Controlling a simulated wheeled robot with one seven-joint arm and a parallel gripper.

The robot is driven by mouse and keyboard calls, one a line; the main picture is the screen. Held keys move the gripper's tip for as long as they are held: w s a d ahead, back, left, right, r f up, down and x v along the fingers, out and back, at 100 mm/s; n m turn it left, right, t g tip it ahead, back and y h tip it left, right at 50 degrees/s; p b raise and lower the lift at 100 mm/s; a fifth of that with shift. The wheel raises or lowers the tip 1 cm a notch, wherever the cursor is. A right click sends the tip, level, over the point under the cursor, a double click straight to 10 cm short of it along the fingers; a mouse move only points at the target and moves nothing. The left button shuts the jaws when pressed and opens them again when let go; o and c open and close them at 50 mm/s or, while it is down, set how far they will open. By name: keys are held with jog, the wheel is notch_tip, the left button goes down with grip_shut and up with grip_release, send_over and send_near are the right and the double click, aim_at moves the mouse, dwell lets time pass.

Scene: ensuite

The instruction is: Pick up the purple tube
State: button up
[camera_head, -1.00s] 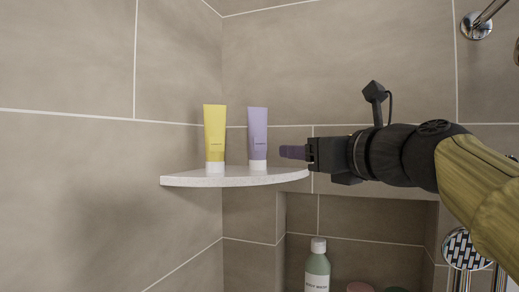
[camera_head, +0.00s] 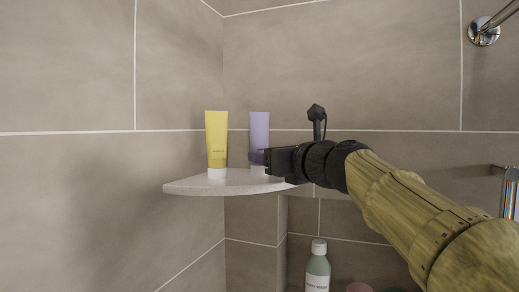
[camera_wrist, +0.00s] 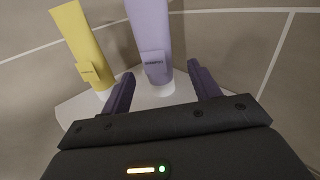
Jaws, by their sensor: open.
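The purple tube (camera_head: 259,130) stands upright on its white cap on the corner shelf (camera_head: 208,187). In the head view my gripper (camera_head: 257,156) is at its lower part and hides some of it. In the wrist view the purple tube (camera_wrist: 150,42) stands ahead of my open gripper (camera_wrist: 161,88), with its white cap between the lines of the two dark purple fingers. I cannot tell whether a finger touches it. A yellow tube (camera_head: 216,140) stands upright to its left on the same shelf; it also shows in the wrist view (camera_wrist: 79,42).
Tiled walls (camera_head: 340,75) meet behind the shelf. A niche below holds a green bottle (camera_head: 318,268) and other partly visible items. A chrome fitting (camera_head: 483,32) is at the upper right.

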aim_at(259, 143)
jog(key=shift+r, duration=0.1)
jog(key=p+x, duration=0.2)
jog(key=x, duration=0.3)
jog(key=shift+w+a+r+p, duration=0.1)
jog(key=shift+w+a+p, duration=0.1)
jog(key=shift+p, duration=0.1)
jog(key=shift+s, duration=0.15)
jog(key=shift+c, duration=0.2)
jog(key=c, duration=1.1)
